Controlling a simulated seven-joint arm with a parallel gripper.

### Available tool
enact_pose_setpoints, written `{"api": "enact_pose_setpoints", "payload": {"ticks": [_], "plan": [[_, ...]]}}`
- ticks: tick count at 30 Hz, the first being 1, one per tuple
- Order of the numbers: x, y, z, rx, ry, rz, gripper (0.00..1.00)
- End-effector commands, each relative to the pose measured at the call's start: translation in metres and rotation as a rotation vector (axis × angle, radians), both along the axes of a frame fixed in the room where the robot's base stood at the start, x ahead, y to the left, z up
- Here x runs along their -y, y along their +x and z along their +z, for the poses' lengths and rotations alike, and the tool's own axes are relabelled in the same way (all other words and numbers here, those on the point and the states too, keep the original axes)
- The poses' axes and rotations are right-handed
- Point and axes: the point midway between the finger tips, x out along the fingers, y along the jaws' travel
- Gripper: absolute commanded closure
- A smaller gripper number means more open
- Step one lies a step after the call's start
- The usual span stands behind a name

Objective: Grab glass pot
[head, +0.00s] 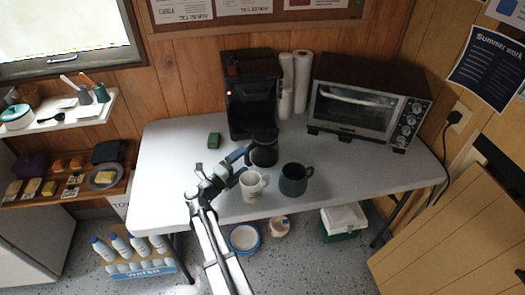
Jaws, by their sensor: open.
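The glass pot (264,148) is a dark carafe with a black handle on its left side. It stands upright on the white table in front of the black coffee maker (252,92). The gap between the fingers looks empty. The fingertips are close to the pot's handle; I cannot tell whether they touch it.
A white mug (251,187) stands just below the fingers, and a dark green mug (294,180) is right of it. A toaster oven (365,104) and paper rolls (301,82) stand behind. The table's (165,165) left part is clear.

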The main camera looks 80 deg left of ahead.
Motion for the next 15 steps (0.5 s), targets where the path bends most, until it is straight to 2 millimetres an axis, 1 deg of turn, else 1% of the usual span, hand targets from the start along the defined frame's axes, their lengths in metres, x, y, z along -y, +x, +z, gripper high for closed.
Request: {"api": "enact_pose_setpoints", "payload": {"ticks": [3, 7, 10, 15], "plan": [[-0.013, 0.013, 0.000, 0.000, 0.000, -0.002, 0.00], [-0.022, 0.025, 0.000, 0.000, 0.000, 0.000, 0.00], [-0.025, 0.029, 0.001, 0.000, 0.000, 0.001, 0.00], [-0.025, 0.029, 0.001, 0.000, 0.000, 0.002, 0.00]]}}
